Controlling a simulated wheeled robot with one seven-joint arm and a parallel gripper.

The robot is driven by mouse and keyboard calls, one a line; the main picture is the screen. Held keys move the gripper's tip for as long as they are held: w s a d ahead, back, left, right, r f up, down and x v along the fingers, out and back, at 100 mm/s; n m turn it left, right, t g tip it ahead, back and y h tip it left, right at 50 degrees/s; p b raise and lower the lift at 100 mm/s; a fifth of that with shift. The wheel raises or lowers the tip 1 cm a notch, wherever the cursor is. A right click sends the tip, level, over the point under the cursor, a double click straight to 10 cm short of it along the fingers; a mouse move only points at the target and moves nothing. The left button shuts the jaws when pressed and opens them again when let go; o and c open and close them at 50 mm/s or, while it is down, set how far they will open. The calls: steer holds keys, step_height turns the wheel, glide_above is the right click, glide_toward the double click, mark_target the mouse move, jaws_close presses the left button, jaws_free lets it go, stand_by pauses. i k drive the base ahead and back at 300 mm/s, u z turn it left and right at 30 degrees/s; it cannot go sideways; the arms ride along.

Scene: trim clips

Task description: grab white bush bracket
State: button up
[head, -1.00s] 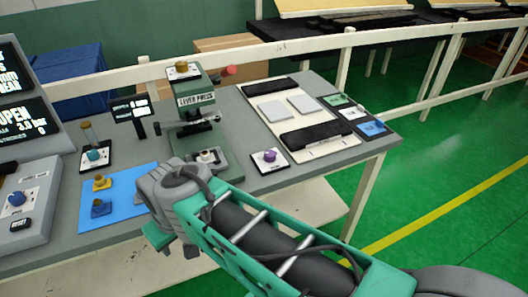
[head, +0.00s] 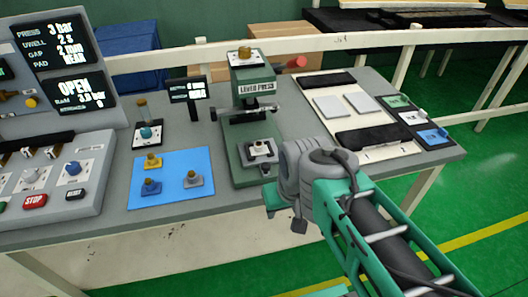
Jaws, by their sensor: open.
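A pale bracket with a whitish bush (head: 260,149) sits in the base of the green lever press (head: 247,110); it looks like the white bush bracket. A blue mat (head: 172,207) left of the press bears a yellow bracket (head: 152,162), a blue bracket (head: 151,187) and a grey bracket (head: 193,180) with a tan top. My gripper (head: 285,217) hangs at the table's front edge, right of and in front of the press. Its jaws are open and look empty; the arm's end partly covers them.
A control panel (head: 70,150) with knobs and buttons stands at the left. A small display (head: 188,92) and a teal-knobbed fixture (head: 146,134) stand behind the mat. A white board (head: 400,150) with black strips lies right of the press. A white rail (head: 340,42) runs behind.

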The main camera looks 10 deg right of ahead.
mark_target(256, 151)
steer(key=u, duration=2.45)
steer(key=k, duration=1.05)
steer(key=z, duration=0.8)
steer(key=i, duration=0.45)
steer(key=u, duration=0.1)
